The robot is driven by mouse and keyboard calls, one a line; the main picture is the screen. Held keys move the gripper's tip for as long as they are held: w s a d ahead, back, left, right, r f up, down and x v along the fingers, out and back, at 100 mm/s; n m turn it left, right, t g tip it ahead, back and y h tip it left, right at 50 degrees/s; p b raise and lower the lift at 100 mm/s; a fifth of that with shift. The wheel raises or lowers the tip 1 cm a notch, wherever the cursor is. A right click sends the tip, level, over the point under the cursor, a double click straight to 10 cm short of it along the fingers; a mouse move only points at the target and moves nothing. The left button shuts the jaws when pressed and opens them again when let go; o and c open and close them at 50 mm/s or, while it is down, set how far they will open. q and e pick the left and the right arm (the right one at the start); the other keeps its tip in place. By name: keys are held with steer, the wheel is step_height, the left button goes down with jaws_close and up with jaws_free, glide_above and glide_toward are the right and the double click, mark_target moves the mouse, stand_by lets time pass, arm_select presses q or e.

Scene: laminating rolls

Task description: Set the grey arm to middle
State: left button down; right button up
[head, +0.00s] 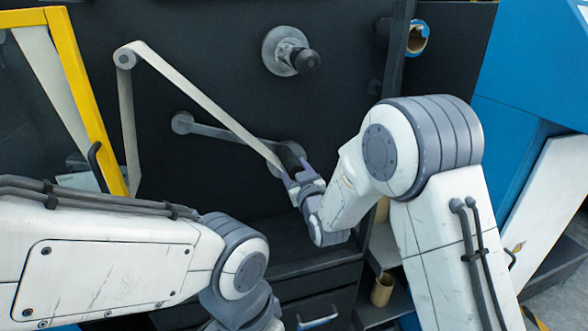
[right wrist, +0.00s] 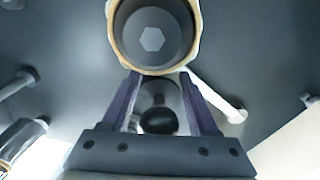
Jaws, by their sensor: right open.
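The grey arm (head: 225,133) is a slim bar on the dark machine panel. In the head view it runs from a round end at the left, slightly down to the right, toward a dark knob (head: 291,155). A pale strip crosses in front of its right part. My right gripper (head: 293,182) is open at the knob's lower side, partly hidden by its own wrist. In the right wrist view, a dark round-ended knob (right wrist: 158,119) lies between the open fingers (right wrist: 165,105); contact cannot be told. A grey bar (right wrist: 217,95) shows behind the right finger. My left gripper is out of view.
A grey hub with a black knob (head: 290,52) sits above. The pale strip (head: 190,95) loops over a roller (head: 125,58). A yellow frame (head: 78,100) stands left. A large core with a hex recess (right wrist: 152,38) fills the wrist view's top.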

jaws_close()
steer(key=shift+a, duration=0.1)
stand_by(1.2)
